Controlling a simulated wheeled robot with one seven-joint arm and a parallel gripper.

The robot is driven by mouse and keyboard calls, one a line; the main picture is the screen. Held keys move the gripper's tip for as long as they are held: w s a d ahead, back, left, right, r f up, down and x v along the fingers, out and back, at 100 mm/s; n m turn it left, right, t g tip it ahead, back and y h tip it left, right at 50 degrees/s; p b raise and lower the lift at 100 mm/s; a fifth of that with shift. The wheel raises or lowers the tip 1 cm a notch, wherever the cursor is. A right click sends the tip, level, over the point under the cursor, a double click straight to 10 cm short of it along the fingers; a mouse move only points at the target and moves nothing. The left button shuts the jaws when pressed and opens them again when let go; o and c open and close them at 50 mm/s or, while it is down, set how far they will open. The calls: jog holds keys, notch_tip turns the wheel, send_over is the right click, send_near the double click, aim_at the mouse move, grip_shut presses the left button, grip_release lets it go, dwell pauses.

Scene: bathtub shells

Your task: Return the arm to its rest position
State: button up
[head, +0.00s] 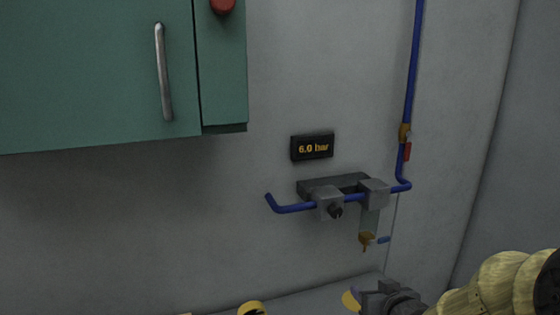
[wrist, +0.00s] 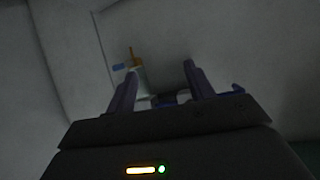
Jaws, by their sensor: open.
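My gripper (head: 362,296) shows at the bottom right of the head view, at the end of my tan-sleeved arm. It is below the wall-mounted air unit and apart from it in the picture. In the wrist view my gripper (wrist: 157,88) has its two dark fingers spread with a gap between them and nothing held. Beyond the fingers the air unit's clear bowl with its brass drain (wrist: 135,58) shows, dim and partly hidden by the left finger.
The air unit (head: 345,198) with blue pipe (head: 411,80) is on the grey wall, under a 6.0 bar display (head: 312,147). A green cabinet (head: 90,70) with a metal handle juts out at upper left. Yellow-and-black items (head: 251,308) show at the bottom edge.

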jog(key=s+a+f+g+h, duration=0.1)
jog(key=s+a+f+g, duration=0.1)
jog(key=s+f+g, duration=0.2)
jog(key=s+a+f+g, duration=0.3)
jog(key=s+f+g, duration=0.1)
jog(key=s, duration=0.5)
jog(key=shift+s+a+m+g+h, duration=0.25)
jog(key=shift+m+g+h, duration=0.15)
jog(key=shift+g, duration=0.4)
dwell(3.9)
